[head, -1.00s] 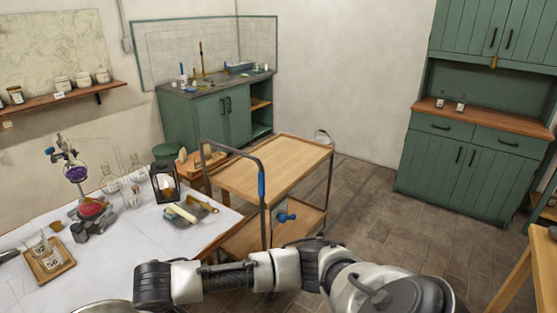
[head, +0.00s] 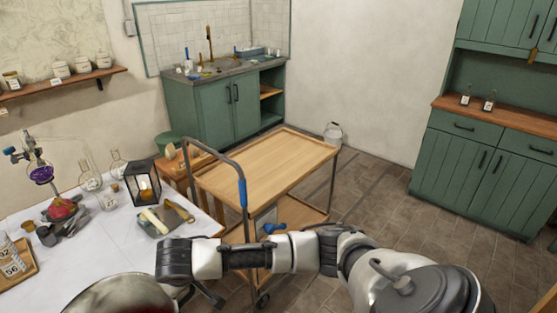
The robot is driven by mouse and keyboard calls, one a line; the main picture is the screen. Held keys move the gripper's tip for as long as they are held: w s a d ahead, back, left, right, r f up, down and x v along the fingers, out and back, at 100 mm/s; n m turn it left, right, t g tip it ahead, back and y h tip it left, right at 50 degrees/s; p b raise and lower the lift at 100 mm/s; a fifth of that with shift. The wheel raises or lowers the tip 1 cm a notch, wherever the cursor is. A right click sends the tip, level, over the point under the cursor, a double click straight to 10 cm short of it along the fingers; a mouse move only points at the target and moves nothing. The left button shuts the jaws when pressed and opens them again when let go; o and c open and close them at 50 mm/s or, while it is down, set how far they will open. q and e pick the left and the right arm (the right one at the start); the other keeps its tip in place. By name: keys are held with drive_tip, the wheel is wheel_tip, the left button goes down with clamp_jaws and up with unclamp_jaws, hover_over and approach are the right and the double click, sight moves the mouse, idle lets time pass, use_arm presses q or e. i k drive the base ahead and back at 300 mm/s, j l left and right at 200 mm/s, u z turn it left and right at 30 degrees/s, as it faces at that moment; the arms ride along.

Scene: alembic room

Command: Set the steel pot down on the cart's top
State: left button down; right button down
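The cart (head: 270,165) stands in the middle of the head view. Its pale wooden top is bare, and a bent metal handle with a blue grip rises at its near left end. A rounded steel vessel, which looks like the steel pot (head: 112,295), is cut off by the bottom edge at lower left, with dark red showing at its right. My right arm reaches in from the right across the bottom. My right gripper (head: 205,297) is mostly hidden below its wrist, beside the pot; its hold cannot be made out. My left gripper is out of view.
The white table (head: 75,250) at left holds a lantern (head: 145,183), glassware, a tray and small tools. A wooden stool stands left of the cart. Open floor lies to the right, before the green cabinet (head: 480,165).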

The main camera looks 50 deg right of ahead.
sight(270, 164)
drive_tip(key=l, duration=3.45)
drive_tip(key=i+l, duration=0.55)
drive_tip(key=i, duration=0.15)
drive_tip(key=i+l, duration=0.5)
drive_tip(key=i, duration=0.15)
